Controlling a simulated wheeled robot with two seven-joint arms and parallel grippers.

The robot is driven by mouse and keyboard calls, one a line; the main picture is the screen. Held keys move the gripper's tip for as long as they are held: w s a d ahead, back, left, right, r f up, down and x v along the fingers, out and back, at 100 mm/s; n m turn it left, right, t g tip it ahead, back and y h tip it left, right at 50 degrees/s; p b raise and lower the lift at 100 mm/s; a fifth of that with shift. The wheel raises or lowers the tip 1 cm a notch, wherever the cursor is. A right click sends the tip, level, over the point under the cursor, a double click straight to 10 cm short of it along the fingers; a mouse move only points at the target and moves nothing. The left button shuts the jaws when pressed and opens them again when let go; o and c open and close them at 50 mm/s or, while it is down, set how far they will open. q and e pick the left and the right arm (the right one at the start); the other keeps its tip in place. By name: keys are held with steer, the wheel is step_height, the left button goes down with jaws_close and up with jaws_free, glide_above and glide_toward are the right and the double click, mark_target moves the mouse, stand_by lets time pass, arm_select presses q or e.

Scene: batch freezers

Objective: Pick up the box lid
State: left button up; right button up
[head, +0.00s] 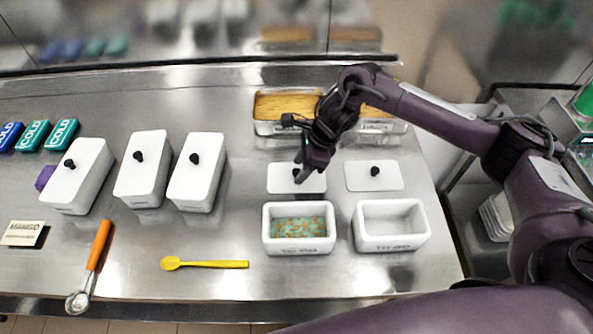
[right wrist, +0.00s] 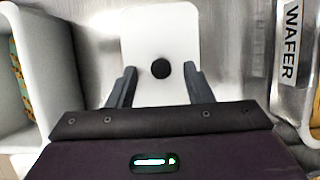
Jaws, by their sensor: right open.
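A flat white box lid (head: 283,180) with a black knob lies on the steel counter behind a white box (head: 298,247) that holds greenish contents with orange flecks. A second white lid (head: 373,183) with a black knob lies to its right, behind an empty white box (head: 391,243). My right gripper (head: 301,174) is over the left lid. In the right wrist view the open gripper (right wrist: 157,85) has one finger on each side of the lid (right wrist: 157,35), with the knob (right wrist: 160,68) between them, apart from both fingers. My left gripper is not in view.
Containers of wafers (head: 287,107) stand behind the lids; one also shows in the right wrist view (right wrist: 290,60). Several closed white boxes (head: 200,180) stand to the left. An orange-handled scoop (head: 99,245) and a yellow spoon (head: 215,264) lie in front.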

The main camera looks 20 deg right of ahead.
steer(key=shift+x, duration=0.8)
jaws_close()
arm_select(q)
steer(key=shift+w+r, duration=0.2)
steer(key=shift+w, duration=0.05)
arm_select(e)
steer(key=shift+r, duration=0.1)
